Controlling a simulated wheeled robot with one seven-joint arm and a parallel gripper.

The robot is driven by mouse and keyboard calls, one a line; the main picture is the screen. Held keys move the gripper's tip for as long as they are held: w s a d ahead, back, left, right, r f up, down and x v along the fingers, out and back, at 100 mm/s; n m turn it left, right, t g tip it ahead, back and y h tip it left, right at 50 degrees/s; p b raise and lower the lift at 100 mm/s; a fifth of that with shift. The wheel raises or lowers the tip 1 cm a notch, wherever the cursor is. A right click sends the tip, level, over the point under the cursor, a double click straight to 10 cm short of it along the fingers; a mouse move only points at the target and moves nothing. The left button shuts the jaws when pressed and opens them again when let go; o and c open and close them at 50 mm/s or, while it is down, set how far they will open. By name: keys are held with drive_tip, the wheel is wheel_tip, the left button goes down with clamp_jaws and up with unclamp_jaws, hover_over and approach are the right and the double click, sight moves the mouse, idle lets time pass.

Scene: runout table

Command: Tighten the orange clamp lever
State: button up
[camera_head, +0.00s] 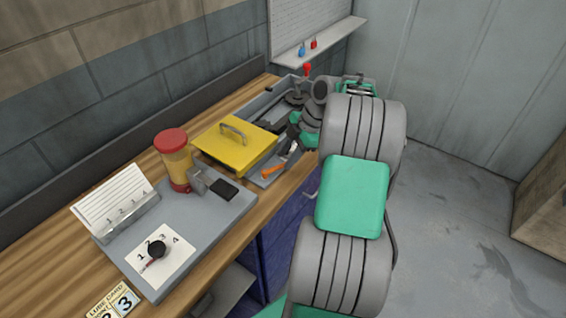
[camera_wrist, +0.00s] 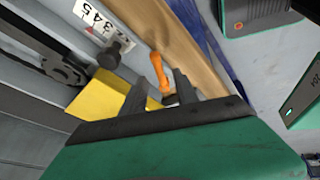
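The orange clamp lever (camera_head: 273,170) lies at the front edge of the grey fixture (camera_head: 262,183), beside the yellow cover. It also shows in the wrist view (camera_wrist: 160,72), just beyond and between my fingers. My gripper (camera_wrist: 160,90) is open, with two dark fingers apart and the lever's lower end near the gap. I cannot tell whether a finger touches it. In the head view my gripper (camera_head: 293,136) is over the fixture, behind the lever and partly hidden by my own arm.
The yellow cover (camera_head: 222,140) with a handle stands close left of the lever. A red-lidded jar (camera_head: 175,165) and a grey tray (camera_head: 215,215) with a numbered card (camera_head: 172,262) are nearer. A number scale (camera_wrist: 98,20) lies beyond the lever. The wooden bench edge is close.

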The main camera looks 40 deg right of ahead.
sight(281, 165)
drive_tip(key=x, duration=0.3)
drive_tip(key=shift+f, duration=0.15)
drive_tip(key=shift+c, duration=0.4)
clamp_jaws()
idle(0.8)
